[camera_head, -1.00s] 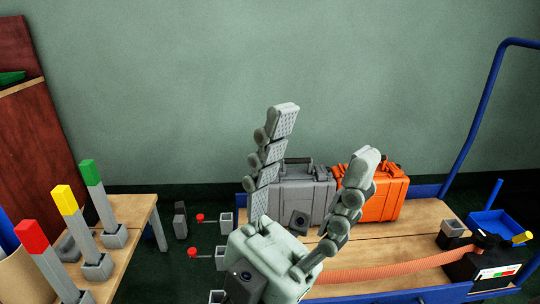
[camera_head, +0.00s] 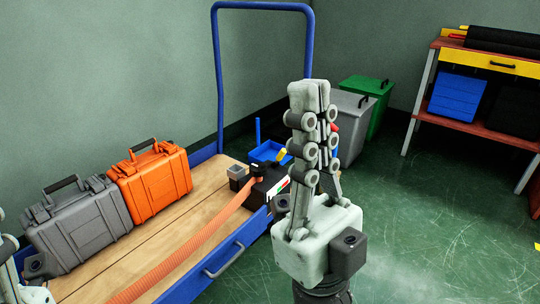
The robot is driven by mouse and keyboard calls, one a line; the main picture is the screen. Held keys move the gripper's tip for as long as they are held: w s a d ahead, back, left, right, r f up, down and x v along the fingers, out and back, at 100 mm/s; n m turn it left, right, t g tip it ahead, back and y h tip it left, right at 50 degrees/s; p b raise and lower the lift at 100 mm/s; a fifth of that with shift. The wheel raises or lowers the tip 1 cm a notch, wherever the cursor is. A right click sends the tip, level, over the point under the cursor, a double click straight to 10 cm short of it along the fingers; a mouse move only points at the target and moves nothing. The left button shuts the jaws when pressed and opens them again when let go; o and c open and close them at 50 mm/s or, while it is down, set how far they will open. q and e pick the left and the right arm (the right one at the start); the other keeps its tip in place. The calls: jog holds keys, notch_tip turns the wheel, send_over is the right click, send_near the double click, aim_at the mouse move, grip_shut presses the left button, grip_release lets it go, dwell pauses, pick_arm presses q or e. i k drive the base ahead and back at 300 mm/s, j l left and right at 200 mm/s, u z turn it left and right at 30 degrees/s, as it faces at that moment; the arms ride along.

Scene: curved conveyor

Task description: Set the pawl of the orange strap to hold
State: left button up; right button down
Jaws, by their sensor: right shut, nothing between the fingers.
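The orange strap (camera_head: 185,252) lies along the wooden cart deck and runs into a black ratchet box (camera_head: 268,188). The box has a yellow-tipped lever (camera_head: 281,156) and a label with red, white and green fields. The pawl's setting is too small to read.
An orange case (camera_head: 152,185) and a grey case (camera_head: 80,225) stand on the cart's back side. A grey cup (camera_head: 239,178) and blue tray (camera_head: 268,152) are near the box. The blue handle frame (camera_head: 219,80) rises behind. Bins and a shelf stand far right; floor between is clear.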

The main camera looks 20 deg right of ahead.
aim_at(281, 154)
jog(key=i+l, duration=0.95)
jog(key=k+l+z, duration=0.05)
jog(key=l, duration=0.1)
